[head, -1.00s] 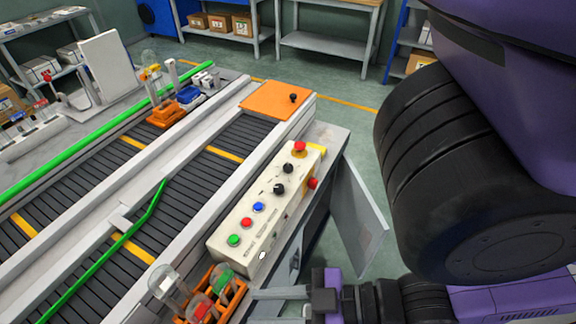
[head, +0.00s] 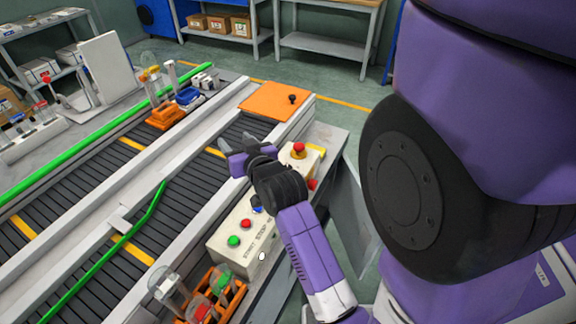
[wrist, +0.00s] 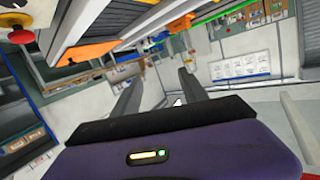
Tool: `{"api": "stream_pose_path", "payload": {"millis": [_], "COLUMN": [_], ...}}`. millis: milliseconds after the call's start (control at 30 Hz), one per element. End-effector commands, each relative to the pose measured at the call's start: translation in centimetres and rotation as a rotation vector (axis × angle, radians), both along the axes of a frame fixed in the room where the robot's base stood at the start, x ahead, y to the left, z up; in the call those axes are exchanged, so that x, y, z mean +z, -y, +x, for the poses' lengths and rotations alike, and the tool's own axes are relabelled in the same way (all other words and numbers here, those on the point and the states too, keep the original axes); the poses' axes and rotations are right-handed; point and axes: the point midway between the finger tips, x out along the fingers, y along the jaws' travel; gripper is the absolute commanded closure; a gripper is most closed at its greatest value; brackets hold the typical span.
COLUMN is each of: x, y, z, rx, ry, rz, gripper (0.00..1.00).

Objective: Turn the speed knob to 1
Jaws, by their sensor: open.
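The cream control box (head: 228,247) sits along the near side of the conveyor in the head view. Its green (head: 233,240), red (head: 246,223) and blue buttons show, and so does the red emergency stop (head: 299,148) at its far end. The black knobs are hidden behind my arm, so the speed knob and its setting cannot be seen. My gripper (head: 236,144) is above the conveyor edge beside the box, open and empty. In the wrist view its two fingers (wrist: 160,88) stand apart with nothing between them.
An orange plate (head: 275,100) with a small black knob lies at the conveyor's far end. An orange rack (head: 216,296) with glass flasks stands at the near end of the box. A green rail (head: 100,132) runs along the conveyor.

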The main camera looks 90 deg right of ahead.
Motion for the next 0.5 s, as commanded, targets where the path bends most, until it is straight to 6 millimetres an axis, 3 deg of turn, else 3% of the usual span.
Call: {"api": "stream_pose_path", "payload": {"millis": [33,100,233,367,500], "x": [0.4,0.3,-0.5,-2.1,-5.3], "y": [3.1,6.3,11.0,12.6,10.3], "z": [-1.4,-3.3,-7.6,-11.5,-12.6], "rx": [-0.044,-0.089,-0.162,-0.201,-0.175], "ry": [-0.024,-0.069,-0.170,-0.284,-0.401], "rz": [0.021,0.074,0.206,0.379,0.584], "gripper": [0.49,0.49,0.49,0.49,0.49]}}
